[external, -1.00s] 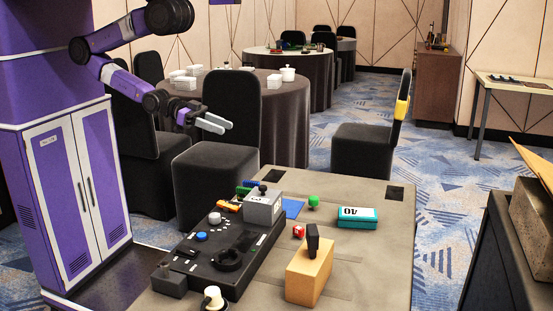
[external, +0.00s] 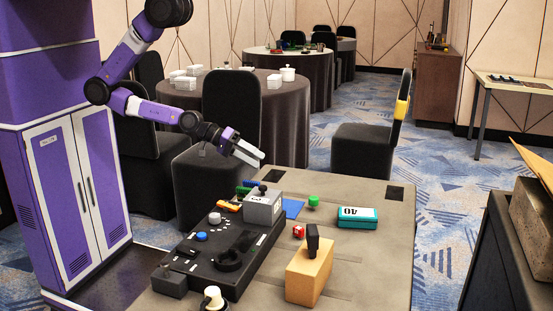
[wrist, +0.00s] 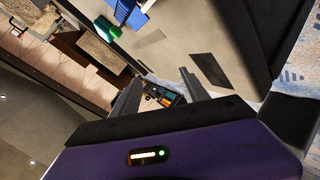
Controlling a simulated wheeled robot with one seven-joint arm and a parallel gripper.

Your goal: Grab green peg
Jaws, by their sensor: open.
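A small green peg-like piece (external: 314,201) stands on the grey table, right of a blue flat piece (external: 294,208). Another green piece (external: 243,190) lies at the table's left side, behind the grey box; I cannot tell for sure which is the peg. In the wrist view a green piece (wrist: 106,28) shows at upper left beside a blue one (wrist: 130,14). My gripper (external: 257,157) is open and empty, above and beyond the table's far left corner, apart from both green pieces. It also shows in the wrist view (wrist: 160,90).
A grey box (external: 263,208) sits on a black panel with knobs (external: 220,245). A teal block (external: 357,217), a red piece (external: 299,231) and a tan block with a black handle (external: 309,272) stand right of it. A black chair (external: 231,115) is behind my gripper.

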